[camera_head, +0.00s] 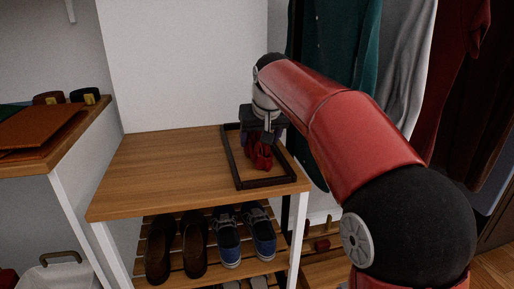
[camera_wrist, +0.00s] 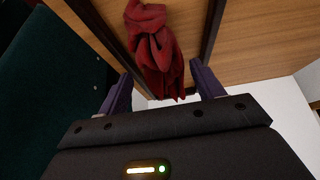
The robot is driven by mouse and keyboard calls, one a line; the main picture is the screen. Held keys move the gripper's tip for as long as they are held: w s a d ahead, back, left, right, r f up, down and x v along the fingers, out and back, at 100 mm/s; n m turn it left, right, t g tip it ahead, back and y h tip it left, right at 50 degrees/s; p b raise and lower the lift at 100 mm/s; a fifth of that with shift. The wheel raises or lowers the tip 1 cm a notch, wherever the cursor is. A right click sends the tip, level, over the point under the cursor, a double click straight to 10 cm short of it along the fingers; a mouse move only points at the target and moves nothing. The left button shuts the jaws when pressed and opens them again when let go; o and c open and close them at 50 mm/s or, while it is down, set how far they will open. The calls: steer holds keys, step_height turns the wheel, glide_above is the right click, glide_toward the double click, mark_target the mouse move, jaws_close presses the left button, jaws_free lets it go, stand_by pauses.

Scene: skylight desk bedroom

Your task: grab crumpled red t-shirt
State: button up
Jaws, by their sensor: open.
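The crumpled red t-shirt (camera_head: 258,154) lies in a small dark-framed tray (camera_head: 240,179) on the right part of a wooden shelf top. In the wrist view the red t-shirt (camera_wrist: 155,50) is bunched up at the upper middle, ahead of the fingers. My gripper (camera_head: 264,135) is above the tray, close over the shirt, and partly hides it in the head view. In the wrist view my gripper (camera_wrist: 163,92) has its two purple fingers apart, with the shirt's lower end close to the gap. I cannot tell if they touch it.
The wooden shelf top (camera_head: 150,175) is bare left of the tray. Brown shoes (camera_head: 175,248) and blue sneakers (camera_head: 245,235) stand on the slatted rack below. Hanging clothes (camera_head: 340,60) are close behind and right of my arm. A higher desk (camera_head: 90,120) is at left.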

steer(key=x, duration=0.3)
steer(key=shift+w+f, duration=0.1)
steer(key=shift+f, duration=0.2)
steer(key=shift+c, duration=0.2)
steer(key=c, duration=0.6)
steer(key=shift+c, duration=0.2)
steer(key=shift+r, duration=0.25)
